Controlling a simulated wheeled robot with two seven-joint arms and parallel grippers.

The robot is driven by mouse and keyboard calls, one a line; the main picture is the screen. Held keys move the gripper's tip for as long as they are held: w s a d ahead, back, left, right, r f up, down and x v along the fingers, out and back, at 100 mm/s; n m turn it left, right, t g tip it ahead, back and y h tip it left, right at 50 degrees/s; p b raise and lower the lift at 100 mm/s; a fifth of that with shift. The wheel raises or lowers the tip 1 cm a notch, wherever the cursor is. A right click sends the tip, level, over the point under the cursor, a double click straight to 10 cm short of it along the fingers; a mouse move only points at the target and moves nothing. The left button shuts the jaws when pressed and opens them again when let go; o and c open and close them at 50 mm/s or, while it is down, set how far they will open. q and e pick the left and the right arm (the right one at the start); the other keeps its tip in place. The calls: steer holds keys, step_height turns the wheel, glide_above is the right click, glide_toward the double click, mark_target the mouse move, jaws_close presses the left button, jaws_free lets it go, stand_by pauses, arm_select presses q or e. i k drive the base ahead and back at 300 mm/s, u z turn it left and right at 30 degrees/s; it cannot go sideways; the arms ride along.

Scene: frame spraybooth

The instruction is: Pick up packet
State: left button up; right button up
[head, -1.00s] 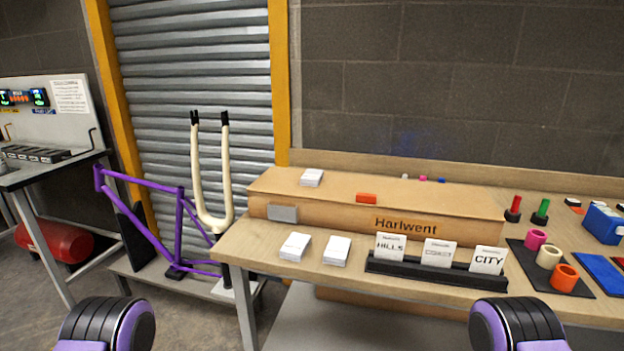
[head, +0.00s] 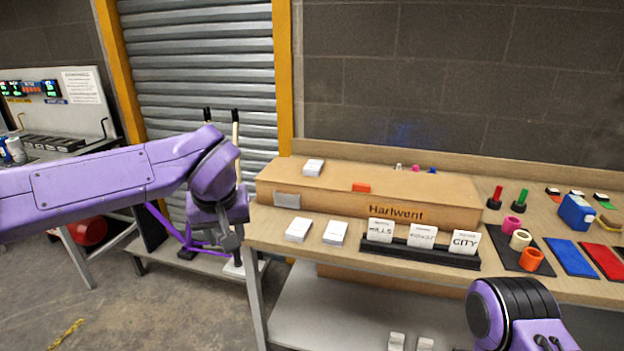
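Two white packets lie on the near left part of the wooden bench, a left one (head: 298,229) and a right one (head: 335,233). Another white packet (head: 313,167) lies on top of the long cardboard box (head: 350,190). My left gripper (head: 230,241) is left of the bench's left edge, in front of the bike frame and apart from the packets. It is small and partly hidden by my wrist, so its opening does not show. My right arm shows at the bottom right, but its gripper is out of view.
A black holder (head: 420,254) with cards marked HILLS and CITY stands right of the packets. The purple bike frame (head: 165,222) stands behind my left arm. White items (head: 396,341) sit on the lower shelf.

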mark_target(313, 168)
steer(key=k, duration=0.9)
steer(key=u, duration=0.65)
steer(key=i, duration=2.1)
steer(key=z, duration=1.2)
steer(key=i, duration=0.6)
steer(key=z, duration=0.5)
